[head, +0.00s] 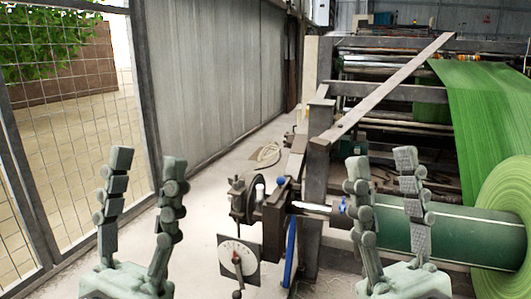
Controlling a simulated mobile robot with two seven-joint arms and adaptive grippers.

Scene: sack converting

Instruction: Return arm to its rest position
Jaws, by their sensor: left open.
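My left gripper (146,188) is at the lower left, fingers pointing up and spread apart. It is open and empty, in front of the mesh fence and the floor. My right gripper (382,180) is at the lower right, its fingers also pointing up with a gap between them. It is open, and nothing shows between its fingers. It overlaps the green roller in the picture; whether it touches it cannot be told. The arms below both grippers are cut off by the bottom edge.
A converting machine with a grey frame (318,185) fills the right side. It carries a green roller (470,232) and green sack fabric (485,110). A gauge (238,258) stands between my grippers. A mesh fence (70,150) and metal wall (215,75) run along the left.

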